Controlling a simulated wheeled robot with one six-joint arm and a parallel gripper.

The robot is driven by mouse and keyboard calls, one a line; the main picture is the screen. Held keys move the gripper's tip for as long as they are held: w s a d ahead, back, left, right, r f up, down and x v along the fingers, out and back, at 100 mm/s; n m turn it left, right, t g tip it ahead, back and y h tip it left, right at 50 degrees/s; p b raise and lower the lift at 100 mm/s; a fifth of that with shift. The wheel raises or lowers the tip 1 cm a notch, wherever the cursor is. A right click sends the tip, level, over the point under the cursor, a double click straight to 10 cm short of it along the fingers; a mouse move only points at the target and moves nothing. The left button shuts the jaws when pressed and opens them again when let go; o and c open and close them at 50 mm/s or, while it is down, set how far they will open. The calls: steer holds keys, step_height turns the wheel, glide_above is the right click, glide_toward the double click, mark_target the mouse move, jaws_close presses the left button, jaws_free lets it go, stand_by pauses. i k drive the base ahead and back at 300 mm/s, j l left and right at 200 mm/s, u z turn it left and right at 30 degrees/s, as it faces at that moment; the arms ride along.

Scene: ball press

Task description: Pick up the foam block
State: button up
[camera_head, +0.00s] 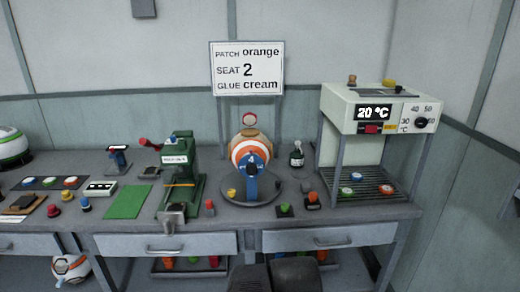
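I cannot pick out the foam block for certain. A small dark and tan block (22,203) lies on a tan sheet at the far left of the bench; it may be the foam block, but it is too small to tell. Two dark rounded parts of my own arm show at the bottom centre, in front of the drawers. The fingers of my gripper do not show.
The grey bench (330,213) holds a green press (178,172), an orange-and-white striped ball (250,150) on a round stand, a green mat (127,202) and a cream oven (380,110). Several small coloured pieces stand along the front. A sign (247,68) stands behind.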

mark_target(307, 187)
steer(key=i+l+u, duration=0.15)
steer(key=i+l, duration=0.2)
steer(key=i+l+u, duration=0.15)
steer(key=i+l, duration=0.2)
steer(key=i+l+u, duration=0.15)
steer(key=i+l, duration=0.15)
steer(key=l, duration=0.2)
steer(key=i+l+u, duration=0.15)
steer(key=l, duration=0.3)
steer(key=i, duration=0.1)
